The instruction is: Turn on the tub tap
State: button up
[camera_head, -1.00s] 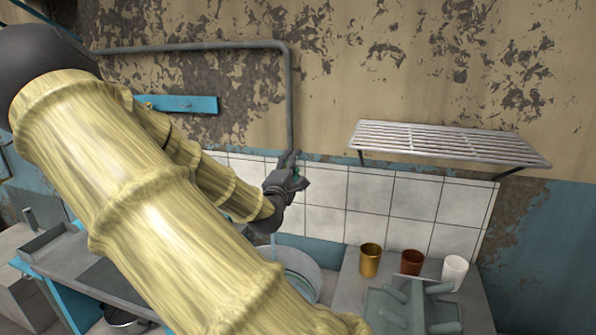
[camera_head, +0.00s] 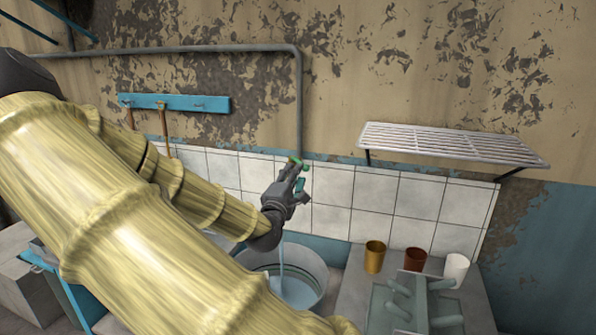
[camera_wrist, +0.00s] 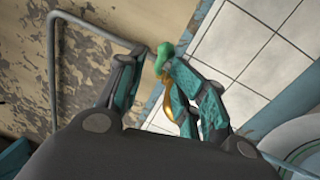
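The tub tap has a green handle (camera_wrist: 165,52) and a brass body (camera_wrist: 168,103) in the wrist view. In the head view its handle (camera_head: 297,161) shows by the fingertips, below the wall pipe. My gripper (camera_wrist: 157,62) is open; the handle is at its fingertips, between or just past them, and I cannot tell if they touch. It also shows in the head view (camera_head: 299,177). The round tub (camera_head: 318,266) stands below, partly behind my arm. A pale blue stream of water (camera_head: 281,256) falls into it. The spout is hidden in the head view.
A grey pipe (camera_head: 299,105) runs along and down the wall. A wire shelf (camera_head: 440,142) juts out at right. A blue hook rail (camera_head: 190,103) hangs at left.

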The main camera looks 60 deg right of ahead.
jog(key=v, duration=0.3)
jog(key=shift+s+a+f, duration=0.15)
jog(key=shift+s+f, duration=0.05)
jog(key=shift+f, duration=0.2)
jog(key=shift+a+r, duration=0.15)
jog(key=shift+r, duration=0.05)
